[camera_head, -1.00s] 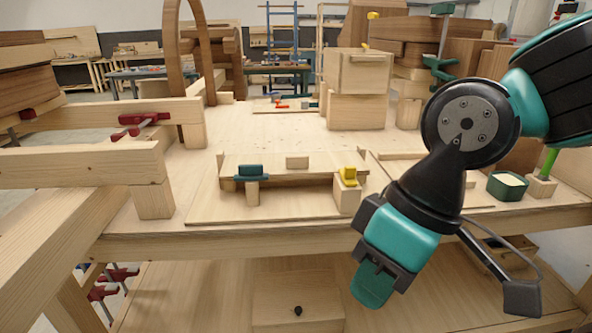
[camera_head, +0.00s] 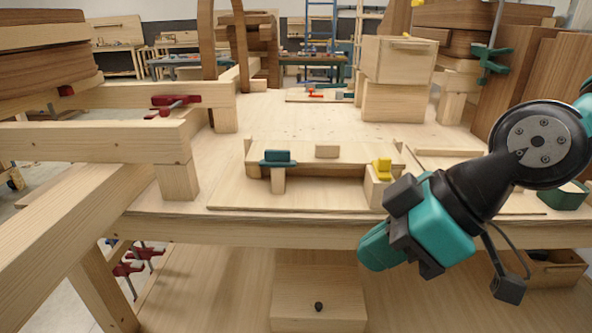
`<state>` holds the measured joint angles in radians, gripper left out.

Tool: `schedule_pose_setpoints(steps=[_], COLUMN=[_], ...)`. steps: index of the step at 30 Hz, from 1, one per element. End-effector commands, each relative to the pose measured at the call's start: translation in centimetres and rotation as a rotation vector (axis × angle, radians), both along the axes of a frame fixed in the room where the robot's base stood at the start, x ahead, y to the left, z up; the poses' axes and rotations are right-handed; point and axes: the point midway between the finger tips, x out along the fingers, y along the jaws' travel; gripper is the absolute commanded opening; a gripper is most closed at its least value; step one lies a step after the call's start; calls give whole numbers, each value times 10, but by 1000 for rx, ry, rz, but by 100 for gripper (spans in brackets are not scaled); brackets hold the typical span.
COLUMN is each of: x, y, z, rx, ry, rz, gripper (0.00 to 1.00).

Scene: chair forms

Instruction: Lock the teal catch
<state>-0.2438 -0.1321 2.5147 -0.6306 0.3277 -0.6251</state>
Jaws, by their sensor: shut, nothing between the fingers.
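The teal catch (camera_head: 278,157) sits at the left end of a low wooden form (camera_head: 330,153) on the bench, above a small upright wooden block (camera_head: 278,181). A yellow catch (camera_head: 382,168) sits at the form's right end on its own block. Whether the teal catch is locked cannot be told at this size. My gripper (camera_head: 372,250) is at the bench's front edge, right of and nearer than the teal catch, well apart from it. It points left, and its fingers look closed and empty.
The form stands on a thin board (camera_head: 235,195) on the bench. Wooden beams with a red clamp (camera_head: 175,102) are at left. Stacked wooden boxes (camera_head: 398,78) stand behind. A green bowl (camera_head: 563,196) is at right. Bench surface behind the form is mostly clear.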

Motion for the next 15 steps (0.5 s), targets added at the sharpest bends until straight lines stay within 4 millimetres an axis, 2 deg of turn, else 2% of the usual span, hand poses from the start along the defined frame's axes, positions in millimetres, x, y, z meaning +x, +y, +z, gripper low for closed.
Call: schedule_pose_setpoints(steps=[1, 3, 7, 12, 15], x=[16, 39, 82, 134, 157], y=[13, 29, 48, 51, 44], z=[-17, -22, -29, -36, -41], rx=[52, 118, 174, 86, -20], ry=[-123, -333, -748, -1236, -1432], rz=[91, 206, 338, 367, 347], gripper=[0, 0, 0, 0, 0])
